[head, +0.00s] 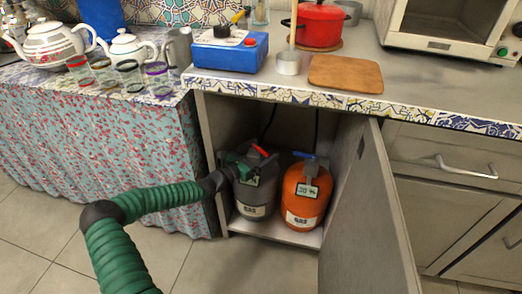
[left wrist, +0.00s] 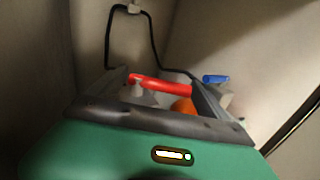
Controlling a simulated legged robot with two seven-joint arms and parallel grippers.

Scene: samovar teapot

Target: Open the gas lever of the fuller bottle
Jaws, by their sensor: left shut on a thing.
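The grey gas bottle (head: 256,196) stands on the left in the open cabinet, with a red lever (head: 260,151) on top. The orange gas bottle (head: 300,197) stands to its right, with a blue lever (head: 304,155) and a display (head: 308,191) whose number seems to read about 30 %. The grey bottle's display (head: 252,181) is partly covered and unreadable. My left gripper (head: 246,164) is at the top of the grey bottle, shut on the red lever. In the left wrist view the red lever (left wrist: 160,86) lies between the fingers, and the blue lever (left wrist: 215,79) is beyond them.
The cabinet door (head: 370,215) stands open on the right of the bottles. The cabinet's side wall is close on the left. A black hose (left wrist: 108,35) rises behind the bottles. The counter (head: 430,90) above holds a blue stove (head: 228,53) and a red pot (head: 320,24).

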